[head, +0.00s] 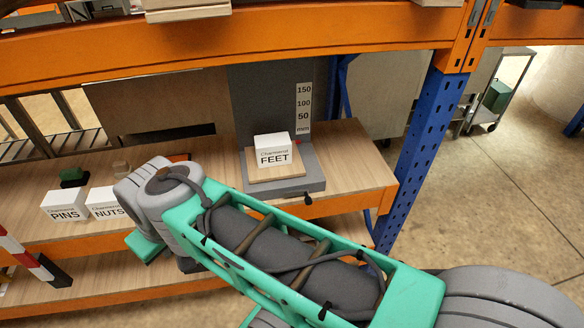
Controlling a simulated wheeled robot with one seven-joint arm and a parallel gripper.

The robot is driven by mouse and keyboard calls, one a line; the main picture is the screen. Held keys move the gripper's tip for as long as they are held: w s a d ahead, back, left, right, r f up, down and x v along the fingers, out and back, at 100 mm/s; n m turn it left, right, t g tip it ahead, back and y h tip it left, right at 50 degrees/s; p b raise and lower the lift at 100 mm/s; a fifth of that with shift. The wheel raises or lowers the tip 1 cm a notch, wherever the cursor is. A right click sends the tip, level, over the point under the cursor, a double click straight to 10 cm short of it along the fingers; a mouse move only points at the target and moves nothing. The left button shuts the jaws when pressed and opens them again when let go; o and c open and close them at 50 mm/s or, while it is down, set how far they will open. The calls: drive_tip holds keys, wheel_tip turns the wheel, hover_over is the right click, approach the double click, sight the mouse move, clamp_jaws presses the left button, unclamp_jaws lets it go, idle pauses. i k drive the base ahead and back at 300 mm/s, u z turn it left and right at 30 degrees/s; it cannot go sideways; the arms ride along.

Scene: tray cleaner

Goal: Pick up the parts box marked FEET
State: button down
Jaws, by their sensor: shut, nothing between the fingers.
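The parts box marked FEET (272,149) is a small white box with dark lettering, upright in the head view. It rests on a thin wooden board (292,173) on top of a grey block (316,183) on the wooden shelf. My teal and grey arm crosses the picture from the lower right to the left, in front of the shelf and below the box. The fingers of my gripper do not show; the far end of the arm is hidden behind its own links. Nothing touches the box from the sides that I can see.
White boxes marked PINS (63,206) and NUTS (103,204) stand on the shelf at left. A scale plate (304,104) rises behind FEET. An orange beam (300,43) crosses above, and a blue post (418,150) stands at right. Shelf right of the grey block is bare.

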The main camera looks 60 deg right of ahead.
sight(273, 150)
drive_tip(key=k, duration=0.15)
drive_tip(key=z, duration=1.45)
drive_tip(key=i, duration=0.5)
drive_tip(key=u, duration=0.05)
